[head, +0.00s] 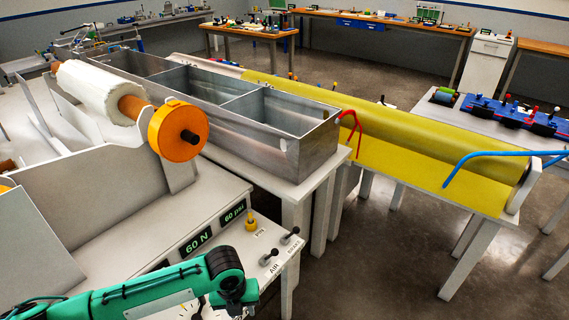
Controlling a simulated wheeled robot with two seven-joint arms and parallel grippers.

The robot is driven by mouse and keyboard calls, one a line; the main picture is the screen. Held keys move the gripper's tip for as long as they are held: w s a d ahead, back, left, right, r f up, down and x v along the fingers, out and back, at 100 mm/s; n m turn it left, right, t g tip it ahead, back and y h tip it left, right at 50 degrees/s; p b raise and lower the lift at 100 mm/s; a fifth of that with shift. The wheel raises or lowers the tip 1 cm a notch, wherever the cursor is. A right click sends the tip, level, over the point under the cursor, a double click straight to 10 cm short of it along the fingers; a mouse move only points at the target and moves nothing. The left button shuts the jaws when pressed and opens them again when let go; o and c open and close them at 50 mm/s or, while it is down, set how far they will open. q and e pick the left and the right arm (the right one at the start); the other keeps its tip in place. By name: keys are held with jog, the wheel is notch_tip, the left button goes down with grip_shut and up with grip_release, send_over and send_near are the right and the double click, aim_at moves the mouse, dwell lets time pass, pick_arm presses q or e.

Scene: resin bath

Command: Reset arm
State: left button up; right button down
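My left arm, green with black joints, comes in from the lower left and lies low in front of the control panel (215,238). My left gripper (212,308) is at the bottom edge, below the black wrist. It is small, partly hidden and cut off, so I cannot tell whether it is open or shut, and I see nothing clearly held. My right arm and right gripper are not in view.
A white roll (90,90) with an orange hub (178,131) stands at left. Behind it is a metal bath (300,160) with compartments. A yellow sheet (420,170) covers the right table. A red hose (350,122) and blue hose (490,154) arch there. Floor is free at lower right.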

pick_arm(q)
jog(key=s+d+r+n+t+h, duration=0.3)
jog(key=s+d+n, duration=0.45)
jog(key=n, duration=0.65)
jog(key=s+a+n+y, duration=0.2)
jog(key=s+a+n, duration=0.4)
jog(key=a+n, duration=0.35)
jog(key=s+a+n+y, duration=0.2)
jog(key=s+a+n, duration=0.5)
jog(key=a+n, duration=0.25)
notch_tip(320, 180, down, 30)
jog(key=s+a+f+g, duration=0.1)
jog(key=s+a+f, duration=0.1)
jog(key=s+f, duration=0.8)
jog(key=s+a+f+g, duration=0.1)
jog(key=s+a+f, duration=0.1)
jog(key=s+f, duration=0.7)
notch_tip(320, 180, down, 2)
jog(key=shift+s+f+m, duration=0.15)
jog(key=shift+s+m, duration=0.15)
jog(key=shift+s, duration=0.1)
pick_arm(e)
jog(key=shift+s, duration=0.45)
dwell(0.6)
